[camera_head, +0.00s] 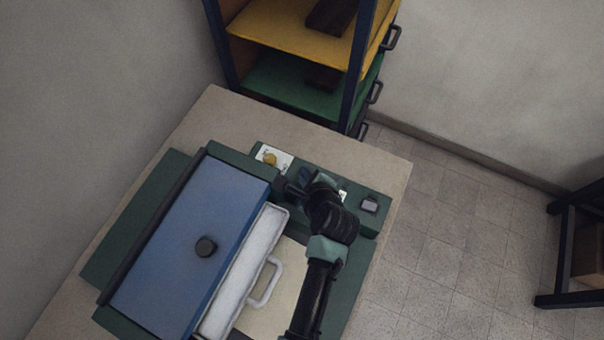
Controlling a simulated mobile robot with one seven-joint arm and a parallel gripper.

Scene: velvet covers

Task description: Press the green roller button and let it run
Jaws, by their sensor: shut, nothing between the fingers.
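A dark green machine (370,225) with a control strip along its far side stands on a beige table. A blue cover (195,245) with a round black knob lies over its left part. My gripper (290,190) is shut and empty at the control strip, between a white label with a yellow mark (273,158) and a grey square switch (370,204). I cannot tell whether it touches the strip. No green button can be made out; my gripper and wrist hide the middle of the strip.
A white tray (240,270) with a pale handle lies right of the blue cover, near my arm. A shelf rack with a yellow shelf (290,28) and a green shelf (280,80) stands behind the table (215,105). Tiled floor (450,260) lies open at right.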

